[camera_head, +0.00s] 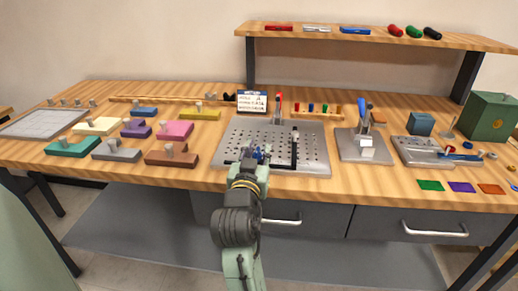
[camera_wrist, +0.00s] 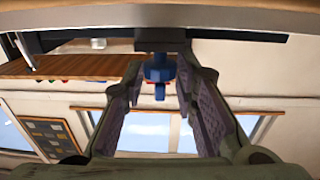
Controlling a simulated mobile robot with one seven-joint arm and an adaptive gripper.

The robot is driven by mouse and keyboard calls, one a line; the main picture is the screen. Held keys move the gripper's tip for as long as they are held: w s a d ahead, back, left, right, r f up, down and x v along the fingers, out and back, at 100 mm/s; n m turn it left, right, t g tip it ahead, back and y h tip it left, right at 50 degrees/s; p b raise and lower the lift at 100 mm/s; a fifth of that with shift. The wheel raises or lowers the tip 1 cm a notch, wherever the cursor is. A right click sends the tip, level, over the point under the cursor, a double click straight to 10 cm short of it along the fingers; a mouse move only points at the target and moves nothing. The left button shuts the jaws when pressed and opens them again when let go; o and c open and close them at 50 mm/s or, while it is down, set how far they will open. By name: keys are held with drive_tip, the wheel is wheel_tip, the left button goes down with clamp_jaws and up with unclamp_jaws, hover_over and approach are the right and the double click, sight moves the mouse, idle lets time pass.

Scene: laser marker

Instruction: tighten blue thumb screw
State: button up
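The blue thumb screw (camera_wrist: 160,72) hangs below a dark block in the wrist view, with its shaft end pointing down in that picture. My gripper (camera_wrist: 162,78) has one finger on each side of it. The fingers look open, with the screw between or just beyond the tips; I see no clear contact. In the head view, my gripper (camera_head: 258,156) is at the front of the grey perforated plate (camera_head: 232,135). A small bit of blue shows there at the fingertips, and the rest of the screw is hidden.
A black upright post (camera_head: 294,148) stands on the plate, right of my gripper. A red-handled clamp (camera_head: 278,108) and a white label card (camera_head: 252,102) stand behind. A toggle clamp fixture (camera_head: 364,142) is to the right. Several coloured blocks lie left.

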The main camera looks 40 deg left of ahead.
drive_tip(key=shift+c, duration=0.4)
clamp_jaws()
